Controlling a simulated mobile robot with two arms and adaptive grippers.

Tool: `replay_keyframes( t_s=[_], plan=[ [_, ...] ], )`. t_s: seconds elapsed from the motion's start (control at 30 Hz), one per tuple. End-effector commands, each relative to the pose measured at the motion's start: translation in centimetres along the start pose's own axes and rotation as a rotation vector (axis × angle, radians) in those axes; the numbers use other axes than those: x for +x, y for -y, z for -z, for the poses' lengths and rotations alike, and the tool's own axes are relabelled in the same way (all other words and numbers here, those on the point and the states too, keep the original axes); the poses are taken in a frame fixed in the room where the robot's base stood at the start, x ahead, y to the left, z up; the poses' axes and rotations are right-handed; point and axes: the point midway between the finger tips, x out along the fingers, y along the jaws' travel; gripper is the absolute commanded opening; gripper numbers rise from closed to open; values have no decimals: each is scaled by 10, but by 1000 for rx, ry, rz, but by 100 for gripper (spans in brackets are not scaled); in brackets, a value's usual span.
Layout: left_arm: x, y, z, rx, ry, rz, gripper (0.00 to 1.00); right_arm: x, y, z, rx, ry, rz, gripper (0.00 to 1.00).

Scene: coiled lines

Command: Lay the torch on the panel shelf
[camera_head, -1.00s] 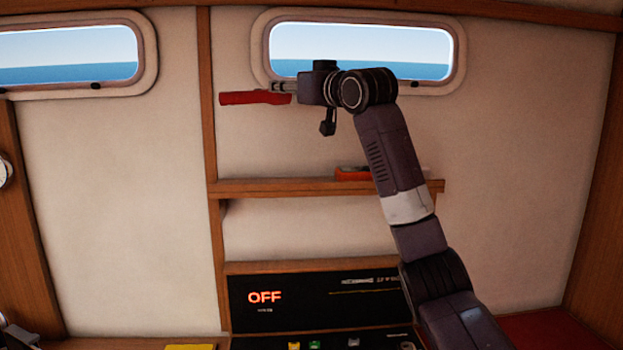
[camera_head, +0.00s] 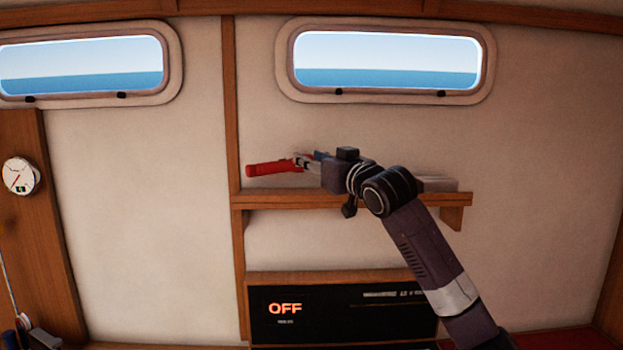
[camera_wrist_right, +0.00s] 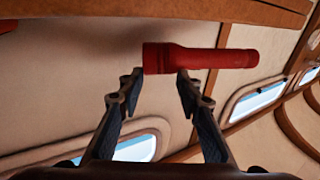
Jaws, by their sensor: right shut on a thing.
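The red torch (camera_head: 270,169) is held roughly level just above the left part of the wooden panel shelf (camera_head: 290,199). I cannot tell whether it touches the shelf. My right gripper (camera_head: 303,163) is shut on it near its right end in the head view. In the right wrist view the torch (camera_wrist_right: 228,59) lies across the fingertips of my right gripper (camera_wrist_right: 160,73), its thicker head between them and its thinner body reaching right. My right wrist hides part of the shelf top. My left gripper is not in view.
A pale grey item (camera_head: 437,184) lies on the shelf's right part, partly behind my arm. A wooden post (camera_head: 233,110) bounds the shelf at left. Below is a black panel (camera_head: 345,309) reading OFF. A round gauge (camera_head: 21,175) is at far left.

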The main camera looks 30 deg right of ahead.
Motion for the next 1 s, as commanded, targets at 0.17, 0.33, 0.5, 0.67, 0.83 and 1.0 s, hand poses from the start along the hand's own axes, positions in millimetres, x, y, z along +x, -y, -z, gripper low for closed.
replay_keyframes(
  t_s=[0.17, 0.33, 0.5, 0.67, 0.83, 1.0],
  plan=[
    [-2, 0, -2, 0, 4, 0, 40, -1, 0, -12, 1, -3, 0, 2],
    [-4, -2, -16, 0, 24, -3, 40, -2, 0, -28, 0, 0, 1, 2],
    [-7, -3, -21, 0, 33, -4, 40, -3, 0, -45, 0, -1, 1, 2],
    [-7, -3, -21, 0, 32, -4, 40, -4, 0, -48, 0, -4, 0, 2],
    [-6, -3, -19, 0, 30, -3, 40, -4, 1, -48, 1, -3, 1, 2],
    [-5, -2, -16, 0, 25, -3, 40, -3, 1, -51, 0, 0, 0, 42]
  ],
)
